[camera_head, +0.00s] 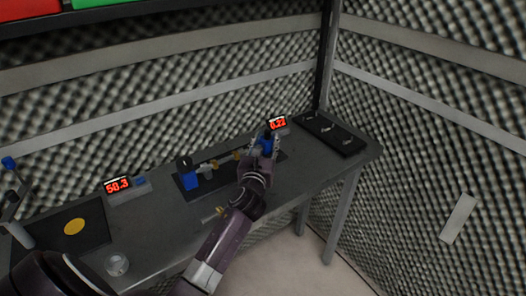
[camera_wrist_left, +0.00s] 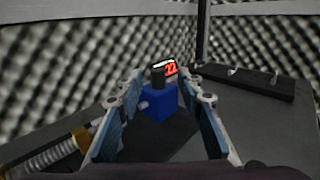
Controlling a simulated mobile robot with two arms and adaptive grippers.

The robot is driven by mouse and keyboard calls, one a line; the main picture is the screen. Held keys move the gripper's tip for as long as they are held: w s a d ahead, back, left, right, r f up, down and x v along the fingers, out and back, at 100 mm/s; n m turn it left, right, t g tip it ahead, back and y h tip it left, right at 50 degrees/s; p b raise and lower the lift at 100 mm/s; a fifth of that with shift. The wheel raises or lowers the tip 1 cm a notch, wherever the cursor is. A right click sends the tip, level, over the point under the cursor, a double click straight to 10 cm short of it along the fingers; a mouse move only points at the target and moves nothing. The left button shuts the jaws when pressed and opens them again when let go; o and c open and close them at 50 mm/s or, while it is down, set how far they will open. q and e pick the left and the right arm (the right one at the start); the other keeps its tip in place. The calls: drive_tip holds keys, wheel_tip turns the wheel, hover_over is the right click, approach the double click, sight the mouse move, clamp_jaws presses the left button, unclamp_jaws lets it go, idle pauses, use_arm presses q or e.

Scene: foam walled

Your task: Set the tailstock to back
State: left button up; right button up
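A small lathe-like fixture (camera_head: 188,180) stands on the grey bench, with a blue block at its left end and a rail running right. A second blue block (camera_head: 267,145), apparently the tailstock, is at the right end, partly hidden by my left gripper (camera_head: 264,150). My right gripper is not in view.
A red-digit display (camera_head: 277,124) stands behind the tailstock; another display (camera_head: 118,185) is farther left. A black panel with several small levers (camera_head: 333,132) is at the bench's right end.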

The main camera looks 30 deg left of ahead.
use_arm(q)
drive_tip(key=v, duration=0.6)
drive_tip(key=shift+s+d, duration=0.1)
drive_tip(key=shift+s, duration=0.15)
